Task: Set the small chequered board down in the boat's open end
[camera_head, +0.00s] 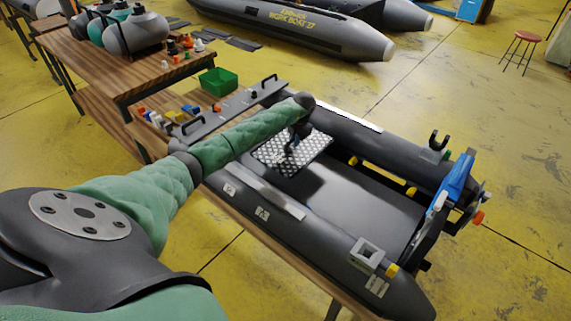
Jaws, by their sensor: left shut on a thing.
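The small chequered board (309,152) is a thin plate with a black and white pattern. It is held a little tilted over the boat's inside, toward the end away from the transom. My left gripper (292,146) is shut on the board near its upper middle, and the arm hides part of that area. The dark grey inflatable boat (253,216) lies on a wooden stand, with its dark floor bare below and right of the board. I cannot tell whether the board touches the boat. My right gripper is not in view.
A blue bracket (457,180) stands at the boat's transom end. A grey bench board (232,108) with black handles lies beyond my arm. Yellow floor is free at right.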

